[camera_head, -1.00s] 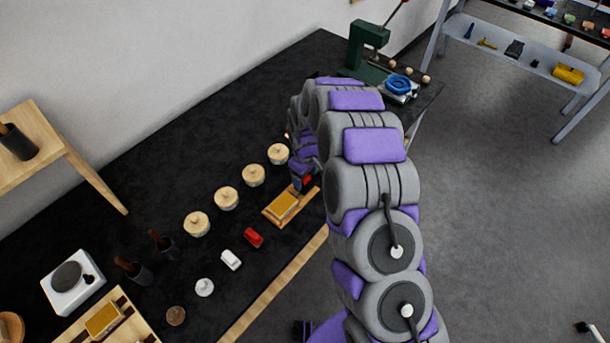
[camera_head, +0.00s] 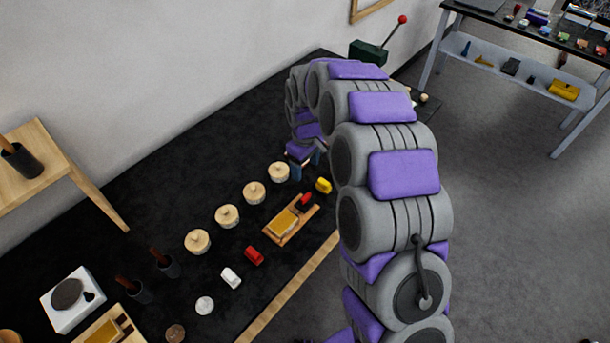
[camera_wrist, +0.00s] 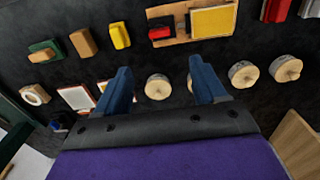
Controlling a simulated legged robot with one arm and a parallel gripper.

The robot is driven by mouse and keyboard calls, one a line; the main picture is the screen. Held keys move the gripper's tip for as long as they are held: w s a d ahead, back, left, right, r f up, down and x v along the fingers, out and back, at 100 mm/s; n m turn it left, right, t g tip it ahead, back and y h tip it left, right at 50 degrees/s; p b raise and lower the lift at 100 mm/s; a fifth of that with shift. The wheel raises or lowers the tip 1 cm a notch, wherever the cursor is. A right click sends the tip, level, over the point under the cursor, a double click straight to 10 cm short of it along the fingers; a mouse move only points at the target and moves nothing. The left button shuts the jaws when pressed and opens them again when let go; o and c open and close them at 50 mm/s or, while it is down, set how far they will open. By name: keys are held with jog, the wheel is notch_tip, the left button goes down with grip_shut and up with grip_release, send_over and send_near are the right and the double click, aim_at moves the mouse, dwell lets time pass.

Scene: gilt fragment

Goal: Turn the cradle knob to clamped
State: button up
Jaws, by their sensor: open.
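The cradle (camera_head: 271,237) is a light wooden board on the black bench, holding a gold rectangular piece (camera_head: 283,222). Its red knob (camera_head: 306,199) sits at the far right end of the board. In the wrist view the cradle (camera_wrist: 183,10) is at the top, with the red knob (camera_wrist: 160,33) left of the gold piece (camera_wrist: 213,22). My gripper (camera_wrist: 163,85) is open and empty, its two blue fingers apart. In the head view my gripper (camera_head: 306,165) is beyond the knob, apart from it. The knob's exact setting is too small to read.
A yellow block (camera_head: 323,185) stands just beyond the knob. Several round wooden-lidded pots (camera_head: 254,193) line the bench left of the cradle. A red block (camera_head: 254,256) and a white block (camera_head: 231,278) lie nearer. My arm hides the bench's far right part.

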notch_tip(320, 180, up, 3)
jog(key=shift+w+f, duration=0.1)
jog(key=shift+f, duration=0.05)
dwell(0.5)
jog(key=s+d+r+m+b, duration=0.1)
jog(key=s+d+r, duration=0.2)
jog(key=s+r, duration=0.15)
jog(key=s+d+r+m, duration=0.2)
jog(key=s+d+r, duration=0.15)
jog(key=s, duration=0.25)
jog(key=s+d+m+g+b, duration=0.1)
jog(key=s+d+m, duration=0.2)
jog(key=s, duration=1.1)
jog(key=s+d+r+m+b, duration=0.1)
jog(key=s+d+m, duration=0.3)
jog(key=s, duration=1)
jog(key=d, duration=0.3)
jog(key=shift+s+g, duration=0.35)
jog(key=shift+g, duration=0.05)
jog(key=shift+s+d+f, duration=0.1)
jog(key=shift+s, duration=0.4)
jog(key=shift+c, duration=0.4)
